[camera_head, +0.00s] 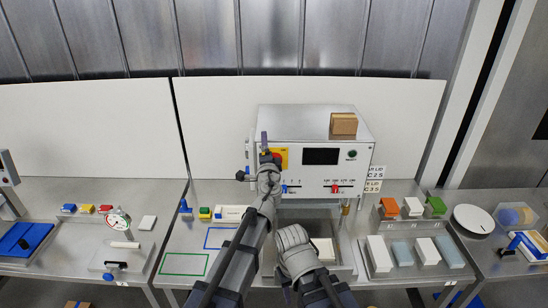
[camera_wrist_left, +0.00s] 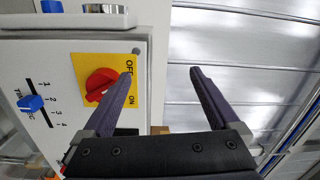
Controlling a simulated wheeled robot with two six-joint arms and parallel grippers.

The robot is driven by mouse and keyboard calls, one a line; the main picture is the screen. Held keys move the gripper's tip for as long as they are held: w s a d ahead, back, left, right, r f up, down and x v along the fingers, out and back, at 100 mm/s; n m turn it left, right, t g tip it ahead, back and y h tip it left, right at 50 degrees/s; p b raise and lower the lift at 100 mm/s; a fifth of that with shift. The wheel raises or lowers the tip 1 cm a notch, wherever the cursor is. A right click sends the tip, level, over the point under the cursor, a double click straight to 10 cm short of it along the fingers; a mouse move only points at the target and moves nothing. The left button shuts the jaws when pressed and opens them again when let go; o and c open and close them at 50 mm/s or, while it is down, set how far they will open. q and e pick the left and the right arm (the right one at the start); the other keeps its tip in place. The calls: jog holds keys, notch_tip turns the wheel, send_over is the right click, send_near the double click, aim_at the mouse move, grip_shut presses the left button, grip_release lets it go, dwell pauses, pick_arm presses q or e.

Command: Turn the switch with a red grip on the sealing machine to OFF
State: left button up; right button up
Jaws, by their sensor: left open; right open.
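The sealing machine (camera_head: 300,122) is a pale box with a dark display, standing at the back of the middle table. Its yellow switch plate (camera_head: 283,152) is partly covered by my left gripper (camera_head: 264,140) in the head view. In the left wrist view, the red grip (camera_wrist_left: 100,85) sits on the yellow plate, with OFF and ON printed beside it; its exact setting is hard to read. My left gripper (camera_wrist_left: 160,82) is open and empty, its fingers to the right of the red grip. My right gripper (camera_head: 294,240) is low before the machine; its fingers are hard to make out.
A cardboard box (camera_head: 343,124) stands on the machine. A blue slider (camera_wrist_left: 30,103) is left of the switch plate. Trays with orange, grey, green and white blocks (camera_head: 411,207) stand right of the machine. A white panel (camera_head: 400,110) stands behind it.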

pick_arm(q)
jog(key=s+d+f+m+h+b, duration=0.25)
jog(key=s+f+m+b, duration=0.45)
jog(key=m, duration=0.6)
jog(key=w+f+p, duration=0.1)
jog(key=w, duration=0.7)
jog(key=shift+w, duration=0.35)
pick_arm(e)
notch_tip(320, 180, down, 7)
jog(key=shift+w, duration=0.25)
pick_arm(q)
jog(key=shift+c, duration=0.4)
pick_arm(e)
jog(key=shift+f, duration=0.1)
pick_arm(q)
jog(key=c, duration=1.3)
jog(key=shift+d+n+b, duration=0.1)
jog(key=shift+n+b, duration=0.2)
jog(key=shift+n, duration=1.3)
pick_arm(e)
jog(key=shift+f, duration=0.3)
pick_arm(q)
jog(key=o, duration=1.4)
